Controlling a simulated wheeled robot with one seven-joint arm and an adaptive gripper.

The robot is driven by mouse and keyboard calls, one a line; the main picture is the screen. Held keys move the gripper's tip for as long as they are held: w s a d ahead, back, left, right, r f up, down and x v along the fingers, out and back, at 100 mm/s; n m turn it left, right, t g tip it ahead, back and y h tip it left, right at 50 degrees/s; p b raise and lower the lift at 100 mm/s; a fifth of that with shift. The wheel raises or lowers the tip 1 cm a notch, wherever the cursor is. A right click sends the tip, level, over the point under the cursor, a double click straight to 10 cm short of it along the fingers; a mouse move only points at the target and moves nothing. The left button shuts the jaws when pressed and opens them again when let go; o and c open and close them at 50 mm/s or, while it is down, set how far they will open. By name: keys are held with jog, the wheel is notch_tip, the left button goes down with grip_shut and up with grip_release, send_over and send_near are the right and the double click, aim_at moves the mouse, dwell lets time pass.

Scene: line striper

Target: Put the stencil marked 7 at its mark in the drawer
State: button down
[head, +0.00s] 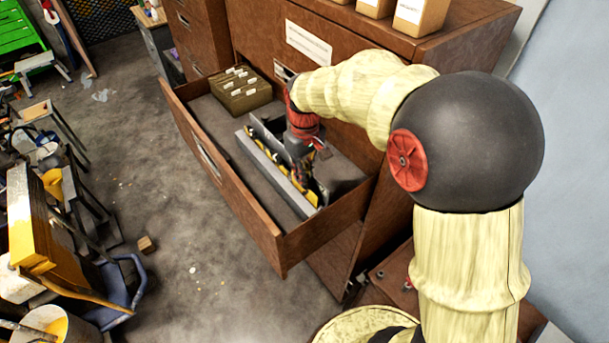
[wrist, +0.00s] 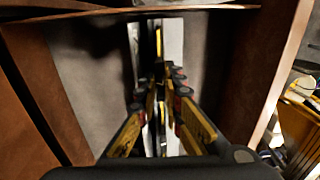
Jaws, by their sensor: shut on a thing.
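The brown drawer (head: 228,195) is pulled open. In it stands a long grey rack (head: 270,168) with upright thin sheets that show yellow and dark parts. My gripper (head: 303,175) points down into this rack. In the wrist view my gripper (wrist: 160,85) is shut on a thin upright stencil (wrist: 158,42), seen edge-on between the grey walls of the rack (wrist: 173,42). I cannot read a 7 on it. The fingers hide much of the stencil and the rack below. I cannot tell whether the stencil touches the drawer floor.
A block of tabbed folders (head: 241,90) stands at the drawer's far end. The drawer floor beside the rack is bare. The brown cabinet (head: 345,62) carries a white label and has open boxes (head: 420,14) on top. Cluttered frames and a bucket (head: 50,325) stand on the floor at left.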

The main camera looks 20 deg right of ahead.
jog(key=shift+f+b, duration=0.9)
jog(key=shift+f, duration=0.5)
jog(key=c, duration=1.9)
grip_release()
jog(key=o, duration=0.4)
jog(key=shift+r+p, duration=2.2)
jog(key=shift+r, duration=1.35)
